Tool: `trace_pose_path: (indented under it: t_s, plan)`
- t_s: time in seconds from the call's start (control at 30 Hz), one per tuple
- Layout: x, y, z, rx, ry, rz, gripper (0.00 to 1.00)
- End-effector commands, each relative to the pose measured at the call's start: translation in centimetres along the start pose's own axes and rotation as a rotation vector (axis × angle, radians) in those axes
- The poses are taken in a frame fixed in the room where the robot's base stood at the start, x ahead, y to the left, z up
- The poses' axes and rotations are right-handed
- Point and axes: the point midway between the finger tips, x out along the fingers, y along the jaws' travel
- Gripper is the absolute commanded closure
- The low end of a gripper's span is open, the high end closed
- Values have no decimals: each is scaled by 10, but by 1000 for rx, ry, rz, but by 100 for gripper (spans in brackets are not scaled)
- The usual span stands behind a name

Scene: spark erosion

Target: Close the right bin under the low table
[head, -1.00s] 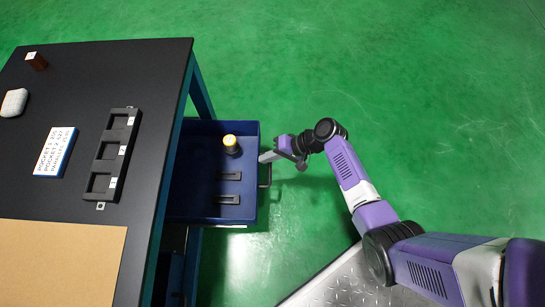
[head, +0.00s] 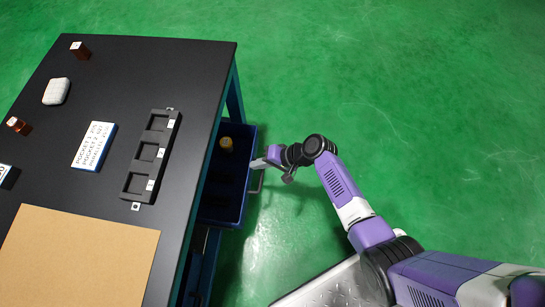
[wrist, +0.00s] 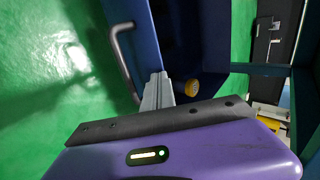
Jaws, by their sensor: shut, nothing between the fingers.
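The right bin (head: 238,205) is a dark blue drawer under the black low table (head: 140,75). It sticks out partway from the table's right side, and its inner part is hidden under the tabletop. Its grey bar handle (head: 258,183) is on the outer front; the handle also shows in the wrist view (wrist: 124,62). A yellow-topped cylinder (head: 226,144) stands inside the bin, and it shows in the wrist view (wrist: 192,88). My gripper (head: 257,163) is shut and empty, with its fingertips at the bin's front wall beside the handle.
On the table are a black tray with pockets (head: 152,157), a white and blue label block (head: 94,146), a tan mat (head: 78,258), a white rounded object (head: 57,91) and small brown bottles (head: 80,50). Green floor (head: 400,100) to the right is clear.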

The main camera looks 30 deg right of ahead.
Motion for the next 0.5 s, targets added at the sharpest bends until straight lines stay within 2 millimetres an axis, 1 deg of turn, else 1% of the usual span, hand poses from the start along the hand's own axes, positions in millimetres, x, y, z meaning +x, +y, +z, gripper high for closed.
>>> trace_pose_path:
  t_s: [0.03,0.2,0.33,0.5]
  plan:
    - [11,-9,3,-8,-4,0,100]
    - [42,-36,4,-9,-2,0,100]
    - [61,-53,4,-7,-1,0,100]
    - [78,-69,3,-4,0,0,100]
